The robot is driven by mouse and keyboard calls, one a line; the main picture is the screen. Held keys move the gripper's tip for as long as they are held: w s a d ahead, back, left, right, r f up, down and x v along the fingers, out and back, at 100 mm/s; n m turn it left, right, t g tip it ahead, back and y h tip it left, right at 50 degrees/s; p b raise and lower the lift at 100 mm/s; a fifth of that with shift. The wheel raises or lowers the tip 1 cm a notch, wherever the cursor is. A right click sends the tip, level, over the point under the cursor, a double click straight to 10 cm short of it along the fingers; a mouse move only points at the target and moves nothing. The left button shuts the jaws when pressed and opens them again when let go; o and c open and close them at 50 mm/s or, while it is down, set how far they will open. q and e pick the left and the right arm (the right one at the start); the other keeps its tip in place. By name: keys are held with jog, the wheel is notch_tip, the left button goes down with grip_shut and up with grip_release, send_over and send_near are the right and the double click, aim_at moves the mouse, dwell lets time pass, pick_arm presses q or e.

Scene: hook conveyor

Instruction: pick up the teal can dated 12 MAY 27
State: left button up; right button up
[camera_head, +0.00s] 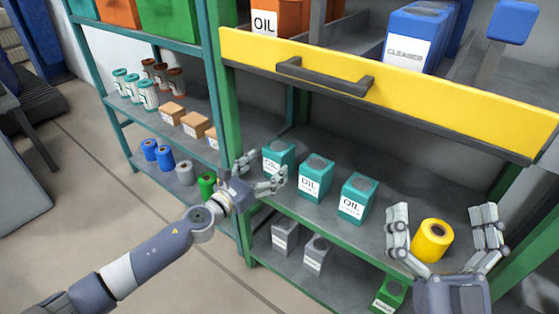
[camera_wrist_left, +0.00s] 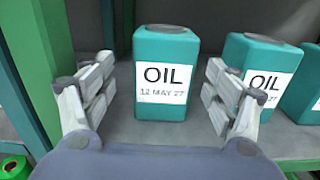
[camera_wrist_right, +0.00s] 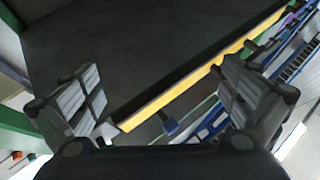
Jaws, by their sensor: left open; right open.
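The teal can labelled OIL 12 MAY 27 (camera_wrist_left: 166,58) stands upright on the shelf, centred between my left fingers in the left wrist view. In the head view it is the leftmost teal can (camera_head: 278,153). My left gripper (camera_head: 265,167) is open and empty in front of it, its fingers spread to either side. Two more teal OIL cans, a middle one (camera_head: 315,180) and a right one (camera_head: 357,200), stand to its right; their dates are not readable. My right gripper (camera_head: 445,222) is open and holds nothing.
A yellow roll (camera_head: 432,241) shows between my right fingers in the head view. A yellow drawer front (camera_head: 400,92) juts out above the cans. A green post (camera_head: 228,130) stands close to the left of the can. Grey cans (camera_head: 285,237) sit on the shelf below.

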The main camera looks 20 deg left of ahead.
pick_arm(q)
jog(key=shift+w+d, duration=0.2)
jog(key=shift+w, duration=0.2)
jog(key=shift+b+x, duration=0.3)
jog(key=shift+x, duration=2.1)
jog(key=shift+d+r, duration=0.1)
jog(key=shift+d, duration=0.05)
pick_arm(e)
jog(key=shift+s+r+t, duration=0.35)
jog(key=shift+r, duration=0.2)
jog(key=shift+s+r+t, duration=0.35)
jog(key=shift+r, duration=0.15)
pick_arm(q)
jog(key=shift+s, duration=0.1)
jog(key=shift+r, duration=0.1)
jog(key=c, duration=1.5)
